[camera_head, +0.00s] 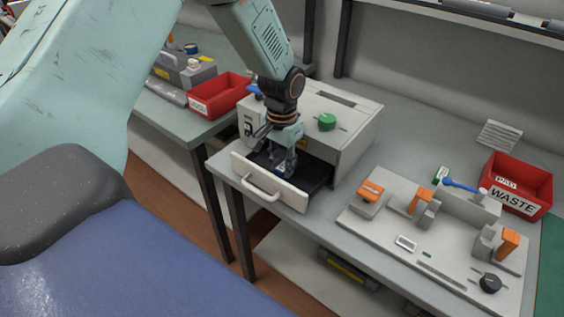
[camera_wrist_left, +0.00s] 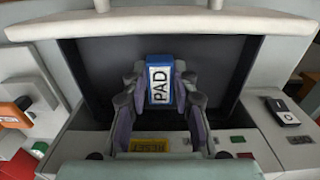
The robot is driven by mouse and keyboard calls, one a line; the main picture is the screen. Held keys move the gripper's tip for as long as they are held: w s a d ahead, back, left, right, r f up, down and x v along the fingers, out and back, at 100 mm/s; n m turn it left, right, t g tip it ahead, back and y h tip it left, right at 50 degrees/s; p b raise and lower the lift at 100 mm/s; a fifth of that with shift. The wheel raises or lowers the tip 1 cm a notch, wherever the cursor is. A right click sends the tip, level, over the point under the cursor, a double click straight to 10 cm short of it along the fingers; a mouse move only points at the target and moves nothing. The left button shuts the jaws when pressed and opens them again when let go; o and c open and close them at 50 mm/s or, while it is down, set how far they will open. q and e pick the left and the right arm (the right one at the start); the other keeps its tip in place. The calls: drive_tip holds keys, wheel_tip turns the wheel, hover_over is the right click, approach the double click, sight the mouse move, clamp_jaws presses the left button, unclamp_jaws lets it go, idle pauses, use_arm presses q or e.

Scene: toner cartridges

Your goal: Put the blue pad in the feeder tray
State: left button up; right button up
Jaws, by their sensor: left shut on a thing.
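The blue pad (camera_wrist_left: 159,82) has a white label reading PAD and is between the fingers of my left gripper (camera_wrist_left: 160,95) in the left wrist view. In the head view my left gripper (camera_head: 284,168) reaches down over the open feeder tray (camera_head: 312,183), a dark drawer with a pale front and handle. The gripper is shut on the pad, which lies over the dark tray floor. The pad is mostly hidden by the fingers in the head view, and I cannot tell whether it touches the floor. My right gripper is not in view.
The pale machine (camera_head: 352,125) with a green knob (camera_head: 327,121) stands behind the drawer. A fixture plate (camera_head: 400,225) with orange clamps lies to the right, beside a red waste bin (camera_head: 520,182). Another red bin (camera_head: 218,95) stands on the left table.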

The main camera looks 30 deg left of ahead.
sight(282, 167)
use_arm(q)
drive_tip(key=o, duration=0.6)
drive_tip(key=shift+f, duration=0.1)
drive_tip(key=o, duration=0.4)
drive_tip(key=shift+w, duration=0.1)
wheel_tip(282, 167, up, 12)
drive_tip(key=shift+r+p, duration=0.2)
drive_tip(key=shift+p, duration=0.6)
